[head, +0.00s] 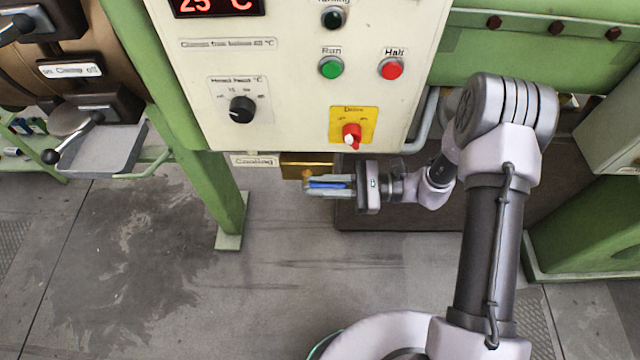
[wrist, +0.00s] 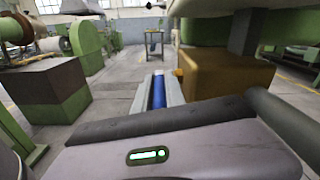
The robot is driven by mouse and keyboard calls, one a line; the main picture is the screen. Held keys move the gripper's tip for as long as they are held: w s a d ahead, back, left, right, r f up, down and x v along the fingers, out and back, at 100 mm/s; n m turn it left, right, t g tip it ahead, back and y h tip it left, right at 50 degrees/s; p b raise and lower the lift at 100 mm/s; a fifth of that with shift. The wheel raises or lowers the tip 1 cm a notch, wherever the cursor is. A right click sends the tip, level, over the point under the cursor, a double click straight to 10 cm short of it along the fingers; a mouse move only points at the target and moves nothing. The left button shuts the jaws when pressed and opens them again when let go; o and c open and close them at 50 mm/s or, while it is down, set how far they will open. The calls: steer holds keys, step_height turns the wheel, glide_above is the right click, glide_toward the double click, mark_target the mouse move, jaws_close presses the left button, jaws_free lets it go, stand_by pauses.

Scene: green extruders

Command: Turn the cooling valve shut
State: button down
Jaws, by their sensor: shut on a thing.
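The cooling valve has a brass block (head: 310,160) under the control panel, beside a label that reads Cooling (head: 254,160). The block is large at the right of the wrist view (wrist: 220,78). The blue valve handle (head: 328,185) shows between the fingers of my gripper (head: 312,186), which is shut on it just below the block. The handle points away from the camera between the fingers in the wrist view (wrist: 158,92). The joint of handle and block is hidden, and I cannot tell how far the valve is turned.
The cream control panel (head: 270,100) hangs just above my gripper, with a red switch on a yellow plate (head: 352,135), a green button (head: 331,67) and a red button (head: 392,68). A green machine leg (head: 225,205) stands left. The floor (head: 150,270) there is clear.

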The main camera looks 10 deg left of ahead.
steer(key=r+h+p, duration=0.1)
steer(key=p, duration=0.1)
steer(key=shift+r+p, duration=0.1)
steer(key=shift+p, duration=0.2)
steer(key=shift+r+t+h+p, duration=0.15)
steer(key=shift+t+h+p, duration=0.2)
steer(key=shift+p, duration=0.3)
steer(key=shift+h+p, duration=0.35)
steer(key=shift+p, duration=0.05)
steer(key=shift+f, duration=0.35)
steer(key=c, duration=1.7)
jaws_free()
